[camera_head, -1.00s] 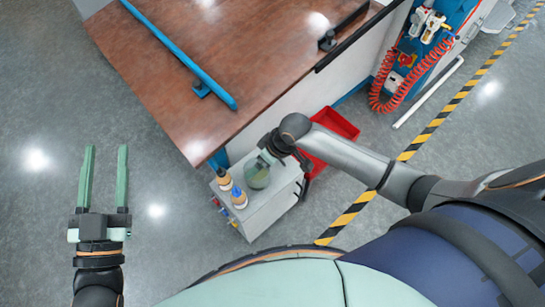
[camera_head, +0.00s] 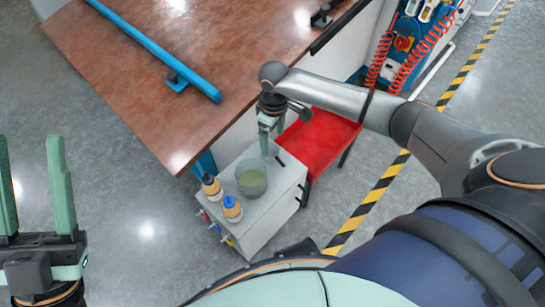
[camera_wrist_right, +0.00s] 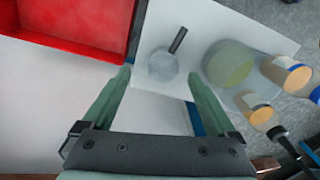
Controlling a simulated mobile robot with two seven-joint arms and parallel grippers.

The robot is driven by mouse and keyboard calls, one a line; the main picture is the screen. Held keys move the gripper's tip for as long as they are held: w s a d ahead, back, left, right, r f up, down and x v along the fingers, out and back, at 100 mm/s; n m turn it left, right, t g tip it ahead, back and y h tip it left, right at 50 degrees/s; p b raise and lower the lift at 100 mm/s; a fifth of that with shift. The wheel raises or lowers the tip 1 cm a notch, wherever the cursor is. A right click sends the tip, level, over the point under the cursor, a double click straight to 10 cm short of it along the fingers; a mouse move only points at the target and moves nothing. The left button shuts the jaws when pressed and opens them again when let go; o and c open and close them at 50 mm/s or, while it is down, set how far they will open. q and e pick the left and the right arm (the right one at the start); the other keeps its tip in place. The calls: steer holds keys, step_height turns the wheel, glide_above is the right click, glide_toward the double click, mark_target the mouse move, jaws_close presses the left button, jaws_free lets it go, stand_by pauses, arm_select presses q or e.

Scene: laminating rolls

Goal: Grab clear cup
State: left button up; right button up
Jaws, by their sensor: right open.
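The clear cup (camera_head: 252,180), with something greenish in it, stands on top of a small white cabinet (camera_head: 268,203). It also shows in the right wrist view (camera_wrist_right: 232,66), right of the fingers. My right gripper (camera_head: 264,150) is open and empty, just behind the cup and apart from it. In its wrist view the spread fingers (camera_wrist_right: 160,78) point at the white top, beside a small round pale item (camera_wrist_right: 163,66) with a dark handle. My left gripper (camera_head: 28,140) is open and empty at the left edge, far from the cup.
A red tray (camera_head: 325,140) is right of the cabinet. A brown table (camera_head: 170,90) with a blue bar (camera_head: 160,50) lies behind. The floor at left is clear.

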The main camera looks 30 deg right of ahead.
mark_target(271, 149)
steer(key=f+b, duration=0.1)
steer(key=f, duration=0.1)
steer(key=f+b, duration=0.2)
steer(key=f, duration=0.1)
steer(key=shift+a+f+b, duration=0.3)
steer(key=shift+a, duration=0.05)
steer(key=shift+s, duration=0.1)
steer(key=shift+r, duration=0.1)
steer(key=c, duration=1.4)
steer(key=shift+c, duration=0.2)
steer(key=shift+r, duration=0.1)
